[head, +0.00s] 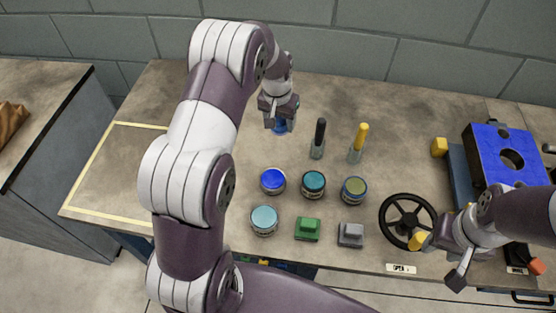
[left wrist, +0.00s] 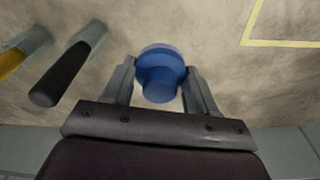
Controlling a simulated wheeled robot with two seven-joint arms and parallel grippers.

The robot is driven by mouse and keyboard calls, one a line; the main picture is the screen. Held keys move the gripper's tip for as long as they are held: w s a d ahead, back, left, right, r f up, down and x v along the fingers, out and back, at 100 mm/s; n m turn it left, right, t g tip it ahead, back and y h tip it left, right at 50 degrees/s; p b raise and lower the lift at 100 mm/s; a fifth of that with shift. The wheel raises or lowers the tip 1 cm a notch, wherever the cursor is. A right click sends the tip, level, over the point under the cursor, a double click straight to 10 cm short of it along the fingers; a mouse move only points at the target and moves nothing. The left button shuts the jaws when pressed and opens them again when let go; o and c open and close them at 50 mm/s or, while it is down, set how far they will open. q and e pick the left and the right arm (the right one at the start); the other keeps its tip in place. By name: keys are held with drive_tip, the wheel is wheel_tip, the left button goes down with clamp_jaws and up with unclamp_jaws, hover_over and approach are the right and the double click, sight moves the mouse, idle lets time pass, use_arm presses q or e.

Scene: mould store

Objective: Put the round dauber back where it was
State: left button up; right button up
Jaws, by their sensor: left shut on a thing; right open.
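My left gripper (head: 281,118) is shut on a round blue piece, which I take to be the round dauber (head: 281,127). In the left wrist view the blue dauber (left wrist: 160,72) sits between the two fingers, over the bare bench top. Whether its underside touches the bench cannot be told. To its right in the head view stand a black-handled tool (head: 319,138) and a yellow-handled tool (head: 358,143), each upright in a grey base. My right gripper (head: 440,259) is open at the bench's front right, beside the black handwheel (head: 407,221).
Several round pots, including a blue one (head: 272,181), a green block (head: 307,228) and a grey block (head: 351,234) stand at the front middle. A blue mould (head: 510,158) and a yellow block (head: 439,147) are at right. A yellow-outlined area (head: 110,185) at left looks empty.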

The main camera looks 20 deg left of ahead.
sight(280, 149)
use_arm(q)
drive_tip(key=f, duration=0.9)
drive_tip(key=shift+s+d, duration=0.1)
drive_tip(key=shift+s, duration=0.15)
drive_tip(key=shift+f, duration=0.1)
drive_tip(key=shift+f, duration=0.15)
drive_tip(key=o, duration=1.1)
drive_tip(key=r, duration=0.3)
drive_tip(key=s+r, duration=0.1)
drive_tip(key=r, duration=0.7)
drive_tip(key=shift+s+r+p, duration=0.15)
drive_tip(key=shift+s+p, duration=0.15)
drive_tip(key=shift+p, duration=0.1)
drive_tip(key=shift+m, duration=0.3)
drive_tip(key=s+d+r, duration=0.2)
drive_tip(key=s, duration=0.5)
drive_tip(key=s+d+r, duration=0.2)
drive_tip(key=s, duration=0.5)
drive_tip(key=s+d+r, duration=0.1)
drive_tip(key=s+d, duration=0.2)
drive_tip(key=s, duration=0.4)
drive_tip(key=shift+r, duration=0.4)
